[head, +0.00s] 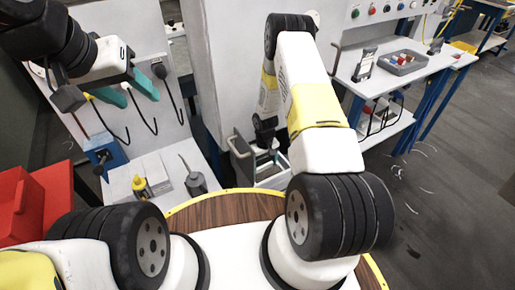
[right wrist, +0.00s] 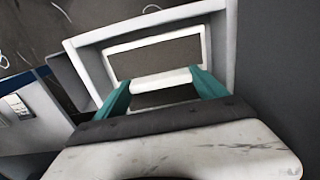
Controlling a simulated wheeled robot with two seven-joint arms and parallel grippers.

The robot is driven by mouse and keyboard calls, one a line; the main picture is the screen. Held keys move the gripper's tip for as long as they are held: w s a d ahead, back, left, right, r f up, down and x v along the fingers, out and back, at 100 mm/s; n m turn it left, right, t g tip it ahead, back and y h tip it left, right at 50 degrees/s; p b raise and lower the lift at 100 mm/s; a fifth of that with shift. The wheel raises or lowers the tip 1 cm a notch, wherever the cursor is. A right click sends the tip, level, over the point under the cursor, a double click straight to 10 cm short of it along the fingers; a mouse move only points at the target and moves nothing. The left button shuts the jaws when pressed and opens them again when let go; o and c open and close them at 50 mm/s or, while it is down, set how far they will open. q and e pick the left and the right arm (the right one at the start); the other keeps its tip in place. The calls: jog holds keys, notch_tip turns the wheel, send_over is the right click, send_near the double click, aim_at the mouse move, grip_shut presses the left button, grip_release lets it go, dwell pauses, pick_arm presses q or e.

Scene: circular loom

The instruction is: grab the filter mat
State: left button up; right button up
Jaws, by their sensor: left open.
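In the right wrist view a pale rectangular frame (right wrist: 216,45) surrounds a dark grey area (right wrist: 155,55). I cannot tell whether that area is the filter mat or an opening. My right gripper (right wrist: 158,80) has its two teal fingers well apart. Their tips are close to the frame's near bar, with nothing clearly clamped between them. In the head view my right gripper (head: 268,147) reaches down to an open grey box-like part (head: 241,160) at the machine's foot; my arm partly hides it. My left gripper (head: 128,91) is open and empty, its teal fingers apart, before the tool panel.
A red box (head: 35,205) stands further left. A right-hand bench (head: 430,75) carries a grey tray (head: 402,62). The floor at right is mostly clear.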

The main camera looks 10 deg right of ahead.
jog(key=c, duration=0.5)
jog(key=shift+c, duration=0.2)
jog(key=shift+r, duration=0.1)
